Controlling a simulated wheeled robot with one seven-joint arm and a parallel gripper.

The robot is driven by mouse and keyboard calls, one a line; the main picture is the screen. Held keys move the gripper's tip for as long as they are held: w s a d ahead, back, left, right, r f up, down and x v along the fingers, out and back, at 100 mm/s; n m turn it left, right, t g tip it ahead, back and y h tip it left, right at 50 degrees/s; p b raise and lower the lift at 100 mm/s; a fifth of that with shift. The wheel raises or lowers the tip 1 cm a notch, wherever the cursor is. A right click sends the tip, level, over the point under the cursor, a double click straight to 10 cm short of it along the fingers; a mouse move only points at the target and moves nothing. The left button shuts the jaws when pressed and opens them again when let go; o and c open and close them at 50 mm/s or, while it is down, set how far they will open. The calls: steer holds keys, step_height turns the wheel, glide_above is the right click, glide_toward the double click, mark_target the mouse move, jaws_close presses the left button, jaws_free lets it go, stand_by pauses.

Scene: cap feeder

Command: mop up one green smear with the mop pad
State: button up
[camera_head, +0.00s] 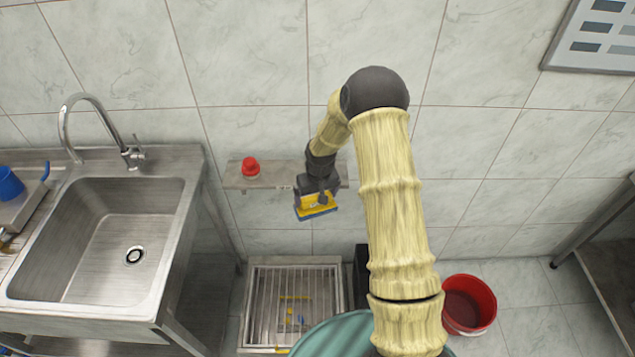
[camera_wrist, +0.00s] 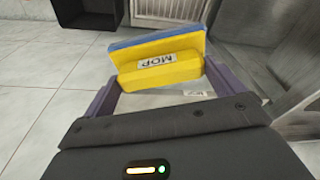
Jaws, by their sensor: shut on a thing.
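The mop pad (camera_head: 316,208) is a yellow block with a blue underside. My gripper (camera_head: 318,190) is shut on it and holds it in the air in front of the wall shelf. In the wrist view the pad (camera_wrist: 185,55) shows its yellow side and a white "MOP" label, lying between the two purple-grey fingers of my gripper (camera_wrist: 165,88). The pad looks slightly tilted in that view. I cannot make out a green smear in either view.
A wall shelf (camera_head: 270,181) bears a red-capped item (camera_head: 250,167). A steel sink (camera_head: 100,235) stands at left. On the floor are a slatted metal unit (camera_head: 262,305) with small yellow and blue pieces, a dark box (camera_head: 361,265) and a red bucket (camera_head: 470,318).

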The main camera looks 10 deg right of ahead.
steer(key=s+d+f+m, duration=0.1)
steer(key=s+f, duration=0.6)
steer(key=f, duration=0.3)
steer(key=s+d+f, duration=0.1)
steer(key=s+f, duration=0.6)
steer(key=f, duration=0.3)
steer(key=shift+s+f+m, duration=0.4)
steer(key=shift+w, duration=0.1)
